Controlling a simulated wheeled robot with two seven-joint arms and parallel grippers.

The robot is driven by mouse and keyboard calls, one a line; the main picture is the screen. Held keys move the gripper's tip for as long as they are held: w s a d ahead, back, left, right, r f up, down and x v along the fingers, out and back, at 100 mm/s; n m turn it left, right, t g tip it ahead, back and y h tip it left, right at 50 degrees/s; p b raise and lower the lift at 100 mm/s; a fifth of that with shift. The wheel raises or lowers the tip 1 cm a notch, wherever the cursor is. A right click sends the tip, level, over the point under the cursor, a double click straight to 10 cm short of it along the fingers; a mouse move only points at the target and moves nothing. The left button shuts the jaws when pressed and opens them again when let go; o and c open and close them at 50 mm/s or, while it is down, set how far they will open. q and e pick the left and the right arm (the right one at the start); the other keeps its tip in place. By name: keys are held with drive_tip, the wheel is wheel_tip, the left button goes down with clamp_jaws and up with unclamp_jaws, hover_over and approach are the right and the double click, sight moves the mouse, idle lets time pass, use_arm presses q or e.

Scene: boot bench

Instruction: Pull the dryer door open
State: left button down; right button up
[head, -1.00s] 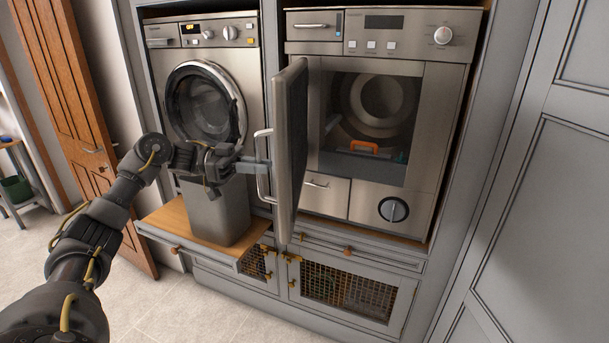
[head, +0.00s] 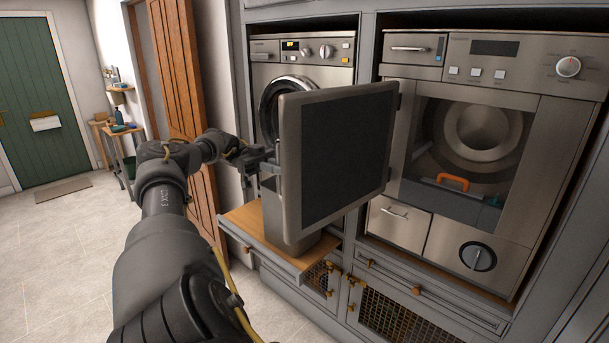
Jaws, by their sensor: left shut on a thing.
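The dryer (head: 487,200) stands in the right bay of the cabinet. Its door (head: 338,150) stands wide open, hinged on the left of the opening and swung out in front of the washing machine, with its dark inner face showing. My left gripper (head: 268,163) is at the door's outer edge on its far side, shut on the door handle (head: 279,183), which is mostly hidden behind the door. Through the dryer's opening I see a round drum and an orange-handled item (head: 453,182). My right gripper is not in view.
The washing machine (head: 303,50) is partly hidden behind the open door. A grey bin (head: 275,215) stands on the pulled-out wooden shelf (head: 245,224) below.

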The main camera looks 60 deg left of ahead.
use_arm(q)
drive_tip(key=shift+a, duration=0.2)
drive_tip(key=shift+g, duration=0.3)
drive_tip(key=c, duration=1.8)
unclamp_jaws()
drive_tip(key=shift+w, duration=0.15)
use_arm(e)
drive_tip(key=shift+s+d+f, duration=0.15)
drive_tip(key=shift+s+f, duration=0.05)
